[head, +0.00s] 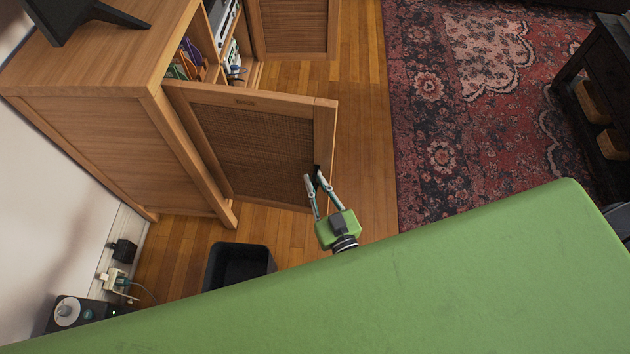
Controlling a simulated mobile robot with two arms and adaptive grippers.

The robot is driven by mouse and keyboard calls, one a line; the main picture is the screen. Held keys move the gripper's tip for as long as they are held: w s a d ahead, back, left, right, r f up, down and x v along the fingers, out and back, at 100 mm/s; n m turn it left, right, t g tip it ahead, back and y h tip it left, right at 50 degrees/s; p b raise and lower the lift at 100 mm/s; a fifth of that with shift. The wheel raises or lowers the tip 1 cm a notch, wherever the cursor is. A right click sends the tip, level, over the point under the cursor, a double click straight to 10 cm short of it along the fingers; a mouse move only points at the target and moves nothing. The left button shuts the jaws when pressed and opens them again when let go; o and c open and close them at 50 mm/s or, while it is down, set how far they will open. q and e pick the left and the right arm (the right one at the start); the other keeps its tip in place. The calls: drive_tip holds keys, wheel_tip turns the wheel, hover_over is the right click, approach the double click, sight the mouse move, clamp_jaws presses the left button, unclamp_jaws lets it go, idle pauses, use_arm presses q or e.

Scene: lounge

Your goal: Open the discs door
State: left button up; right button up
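The wooden cabinet (110,120) stands at the upper left. Its near door (250,145), a wooden frame with a woven panel, is swung out from the cabinet front. A small dark handle (317,169) sits near the door's free edge. My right gripper (315,178) has its fingertips at that edge, by the handle. The tips are a little apart; whether they grip the handle cannot be told. My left gripper is not in view.
A second cabinet door (295,28) stands open farther back. Shelves between the doors hold discs or books (187,58). A black bin (238,265) stands on the floor below the near door. Wood floor (362,120) and a red rug (470,110) lie clear to the right.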

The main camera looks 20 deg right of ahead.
drive_tip(key=s+d, duration=0.1)
drive_tip(key=s, duration=1.1)
